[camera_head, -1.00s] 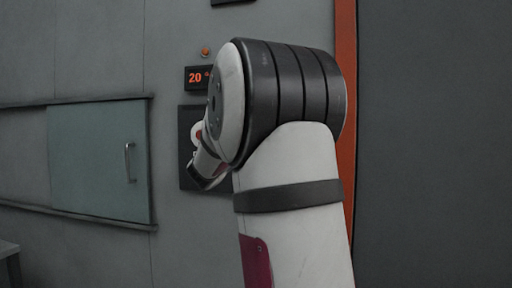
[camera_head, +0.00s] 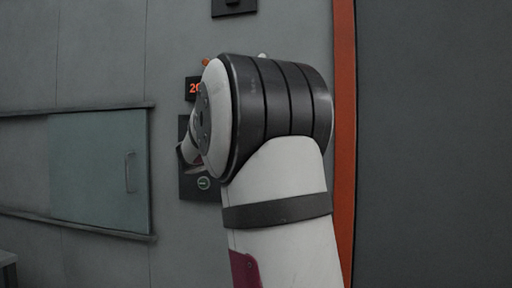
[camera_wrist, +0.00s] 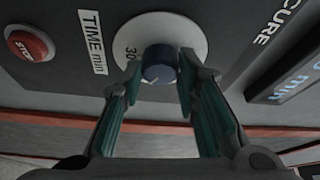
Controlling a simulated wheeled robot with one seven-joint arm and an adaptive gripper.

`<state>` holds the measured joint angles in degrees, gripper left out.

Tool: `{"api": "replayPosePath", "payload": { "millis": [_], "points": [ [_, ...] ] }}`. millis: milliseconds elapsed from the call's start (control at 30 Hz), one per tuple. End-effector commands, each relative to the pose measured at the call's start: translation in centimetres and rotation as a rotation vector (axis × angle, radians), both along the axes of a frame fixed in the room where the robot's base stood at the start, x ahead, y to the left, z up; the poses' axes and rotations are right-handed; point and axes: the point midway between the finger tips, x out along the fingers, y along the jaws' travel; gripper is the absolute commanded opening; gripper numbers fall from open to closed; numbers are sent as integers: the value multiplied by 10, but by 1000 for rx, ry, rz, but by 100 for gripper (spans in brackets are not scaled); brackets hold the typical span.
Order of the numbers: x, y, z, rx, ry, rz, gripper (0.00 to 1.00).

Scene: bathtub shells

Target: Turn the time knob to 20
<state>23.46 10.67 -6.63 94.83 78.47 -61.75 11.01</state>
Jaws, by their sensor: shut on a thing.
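The time knob (camera_wrist: 160,64) is a dark blue cylinder on a white dial (camera_wrist: 185,30), with a "TIME min" label beside it. A "30" mark shows at the dial's edge; the other marks are hidden or unreadable. My gripper (camera_wrist: 161,72) has its two teal-padded fingers on either side of the knob and is shut on it. In the head view my own arm covers the knob and gripper. The orange-lit display (camera_head: 194,88) shows a "2" and part of another digit before my arm cuts it off. A blue-lit display (camera_wrist: 296,85) is at the right in the wrist view.
A red STOP button (camera_wrist: 29,44) sits left of the dial, and a "CURE" label (camera_wrist: 278,20) is to its right. A sliding door (camera_head: 98,165) with a handle is at the left.

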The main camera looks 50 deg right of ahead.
Motion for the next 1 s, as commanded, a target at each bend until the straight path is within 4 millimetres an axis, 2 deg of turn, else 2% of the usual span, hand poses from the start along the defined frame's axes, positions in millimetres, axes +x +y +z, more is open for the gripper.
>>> {"api": "replayPosePath", "payload": {
  "millis": [467, 500, 567, 867, 1000],
  "points": [
    [-1, -1, -1, 7, -11, -3, 1],
    [-1, -1, -1, 7, -11, -3, 34],
    [-1, -1, -1, 7, -11, -3, 47],
    [0, 0, 0, 6, -11, -1, 49],
    [1, 8, 0, 5, -12, 2, 49]
  ]
}}
